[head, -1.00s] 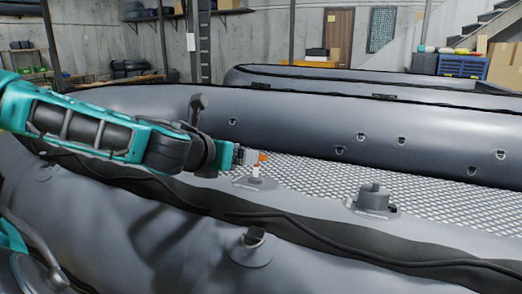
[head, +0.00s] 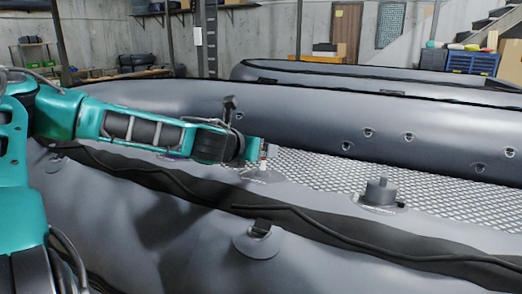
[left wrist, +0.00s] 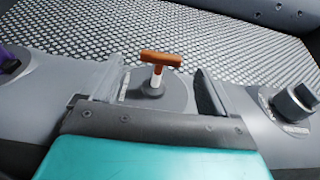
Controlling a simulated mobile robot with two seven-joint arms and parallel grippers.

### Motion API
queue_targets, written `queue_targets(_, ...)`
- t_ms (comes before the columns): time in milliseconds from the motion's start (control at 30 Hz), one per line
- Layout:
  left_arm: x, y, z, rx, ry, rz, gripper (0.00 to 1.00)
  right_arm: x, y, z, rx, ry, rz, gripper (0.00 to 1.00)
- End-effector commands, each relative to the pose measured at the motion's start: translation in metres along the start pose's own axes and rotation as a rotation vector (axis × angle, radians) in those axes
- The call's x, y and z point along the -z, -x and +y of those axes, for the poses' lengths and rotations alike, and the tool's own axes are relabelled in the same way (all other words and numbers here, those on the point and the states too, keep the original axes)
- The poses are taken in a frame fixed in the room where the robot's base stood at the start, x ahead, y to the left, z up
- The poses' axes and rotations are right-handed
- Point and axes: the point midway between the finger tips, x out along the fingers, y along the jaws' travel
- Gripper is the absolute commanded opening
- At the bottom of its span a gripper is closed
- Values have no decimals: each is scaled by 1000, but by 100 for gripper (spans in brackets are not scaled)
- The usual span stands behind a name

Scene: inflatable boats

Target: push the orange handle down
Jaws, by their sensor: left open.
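My left gripper (left wrist: 160,88) is open, with one finger on each side of the stem and base and gaps between. The handle's crossbar shows beyond the fingertips. In the head view my left gripper (head: 268,152) reaches over the near tube, and the handle is hidden or too small to make out. My right gripper is not in view.
A grey fitting with a square peg (head: 378,192) stands right of the handle, also in the left wrist view (left wrist: 295,100). Another round fitting (head: 258,240) sits nearer on the tube. The mesh floor (head: 330,178) beyond is clear. A second boat (head: 400,78) lies behind.

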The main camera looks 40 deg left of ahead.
Motion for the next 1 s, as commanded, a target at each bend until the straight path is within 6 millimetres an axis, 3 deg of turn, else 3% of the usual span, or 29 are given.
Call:
queue_targets(400, 2, -35, -1, 0, -2, 2, 89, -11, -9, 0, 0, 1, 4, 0)
queue_targets(867, 0, -41, -2, 3, 0, 0, 89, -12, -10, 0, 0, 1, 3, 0)
queue_targets(1000, 0, -41, -2, 3, 0, 0, 77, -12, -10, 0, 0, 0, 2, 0)
